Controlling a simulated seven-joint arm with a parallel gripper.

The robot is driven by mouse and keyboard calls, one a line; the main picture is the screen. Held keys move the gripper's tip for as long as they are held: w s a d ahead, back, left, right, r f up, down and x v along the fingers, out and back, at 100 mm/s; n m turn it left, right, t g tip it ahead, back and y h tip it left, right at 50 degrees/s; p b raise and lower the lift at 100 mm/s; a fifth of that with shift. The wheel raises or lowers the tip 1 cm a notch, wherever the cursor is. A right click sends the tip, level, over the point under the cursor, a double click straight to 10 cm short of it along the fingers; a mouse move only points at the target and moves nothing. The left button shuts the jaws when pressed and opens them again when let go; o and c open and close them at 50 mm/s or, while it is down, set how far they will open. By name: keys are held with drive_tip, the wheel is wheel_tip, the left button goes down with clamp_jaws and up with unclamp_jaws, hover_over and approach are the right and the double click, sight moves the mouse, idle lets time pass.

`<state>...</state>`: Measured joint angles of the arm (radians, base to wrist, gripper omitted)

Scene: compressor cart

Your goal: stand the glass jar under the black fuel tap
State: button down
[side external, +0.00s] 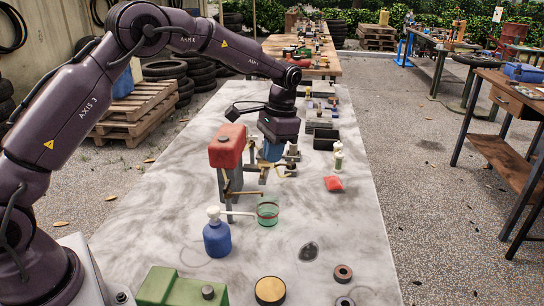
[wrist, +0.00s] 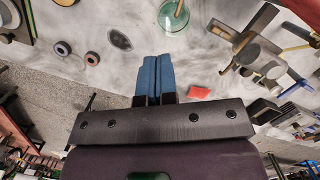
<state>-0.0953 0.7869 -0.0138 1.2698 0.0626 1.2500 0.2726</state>
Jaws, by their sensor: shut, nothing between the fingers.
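The clear green glass jar (side external: 267,214) stands upright on the marbled table top; it also shows at the top of the wrist view (wrist: 174,19). A thin brass-coloured pipe (side external: 245,193) below the red tank (side external: 227,146) ends above or near the jar in the side view. I cannot tell whether the jar is directly beneath its end. I cannot clearly pick out the black fuel tap. My gripper (side external: 272,153) points down behind and right of the red tank, apart from the jar. Its blue fingers (wrist: 157,77) are together, with nothing held.
A blue bottle (side external: 217,238) with a white spout stands front left of the jar, its spout reaching toward it. A brass fitting (side external: 283,168) is near my gripper. Table right of the jar is mostly clear.

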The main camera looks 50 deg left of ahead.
drive_tip(key=c, duration=1.4)
unclamp_jaws()
drive_tip(key=shift+r, duration=0.2)
drive_tip(key=o, duration=1.1)
wheel_tip(320, 180, up, 4)
drive_tip(key=shift+r, duration=0.15)
drive_tip(key=shift+o, duration=0.5)
drive_tip(key=f+m+g+y, duration=0.1)
drive_tip(key=f+m+y, duration=0.1)
drive_tip(key=s+f+m+g+y, duration=0.1)
drive_tip(key=f+m+y, duration=0.1)
drive_tip(key=m+y, duration=0.1)
drive_tip(key=shift+s+f+y, duration=0.1)
drive_tip(key=shift+y, duration=0.2)
drive_tip(key=w+d+r+m+t+y, duration=0.2)
drive_tip(key=d+r+m+y, duration=0.25)
drive_tip(key=m+y, duration=0.6)
drive_tip(key=y, duration=0.2)
approach(275, 209)
drive_tip(key=shift+n+h, duration=0.25)
drive_tip(key=shift+n, duration=0.2)
drive_tip(key=a, duration=0.5)
drive_tip(key=shift+s+a+r, duration=0.1)
drive_tip(key=shift+s+r, duration=0.1)
drive_tip(key=shift+s, duration=0.15)
drive_tip(key=shift+s+a, duration=0.15)
drive_tip(key=shift+a, duration=1.75)
drive_tip(key=shift+s+a, duration=0.15)
drive_tip(key=shift+a, duration=1.7)
